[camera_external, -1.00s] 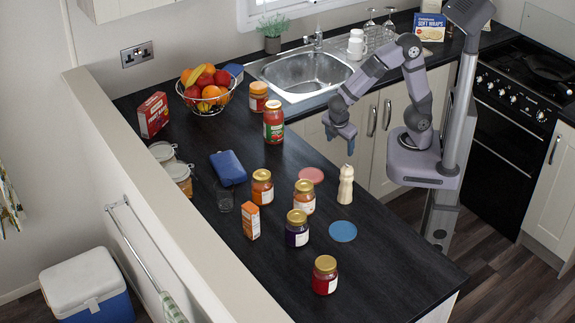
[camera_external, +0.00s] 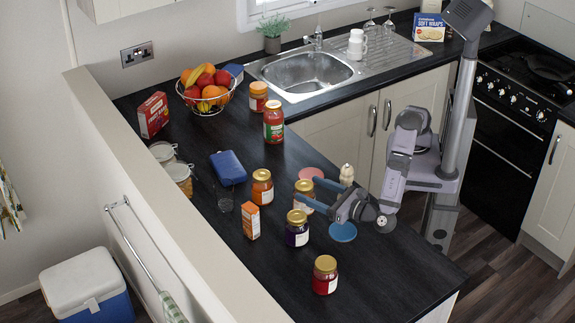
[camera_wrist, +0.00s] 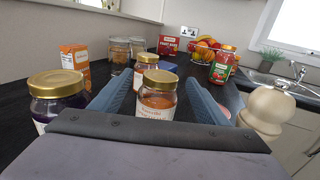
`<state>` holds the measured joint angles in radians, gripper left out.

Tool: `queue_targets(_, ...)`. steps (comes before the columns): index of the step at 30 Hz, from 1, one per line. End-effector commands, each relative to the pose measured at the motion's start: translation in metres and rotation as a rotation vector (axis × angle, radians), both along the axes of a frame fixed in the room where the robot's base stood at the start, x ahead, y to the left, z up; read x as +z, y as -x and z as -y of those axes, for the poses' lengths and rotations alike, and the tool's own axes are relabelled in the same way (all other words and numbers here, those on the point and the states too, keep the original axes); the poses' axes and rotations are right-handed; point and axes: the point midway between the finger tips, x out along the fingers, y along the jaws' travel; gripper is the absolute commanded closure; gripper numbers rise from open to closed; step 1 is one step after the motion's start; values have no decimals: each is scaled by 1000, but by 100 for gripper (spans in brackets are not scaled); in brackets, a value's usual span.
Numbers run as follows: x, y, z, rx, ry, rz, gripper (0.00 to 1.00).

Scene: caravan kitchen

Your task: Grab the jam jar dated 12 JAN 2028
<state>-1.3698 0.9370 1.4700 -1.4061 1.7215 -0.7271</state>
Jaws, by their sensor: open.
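My gripper (camera_external: 306,188) is open, low over the counter, its blue fingers reaching either side of an orange-pink jar with a gold lid (camera_external: 304,185). In the wrist view this jar (camera_wrist: 156,103) stands upright between the two fingers, with a gap on each side. An orange jar (camera_external: 262,188) stands just beyond it and shows behind it in the wrist view (camera_wrist: 146,66). A dark purple jar (camera_external: 297,230) stands left of the gripper in the wrist view (camera_wrist: 58,95). A red jar (camera_external: 325,275) stands nearer the counter's end. No date is readable on any label.
A cream pepper mill (camera_external: 347,174) stands close to the gripper, right of the fingers in the wrist view (camera_wrist: 266,110). A pink disc (camera_external: 311,174) and a blue disc (camera_external: 343,232) lie nearby. An orange carton (camera_external: 250,220), a glass and a blue case (camera_external: 228,168) stand farther left.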

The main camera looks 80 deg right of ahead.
Motion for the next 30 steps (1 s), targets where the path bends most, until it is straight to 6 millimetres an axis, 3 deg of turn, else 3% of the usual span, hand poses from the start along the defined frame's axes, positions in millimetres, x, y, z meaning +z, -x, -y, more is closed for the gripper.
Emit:
queue_targets(20, -3, -24, 11, -3, -4, 0, 31)
queue_targets(30, -4, -59, 28, -3, -4, -1, 31)
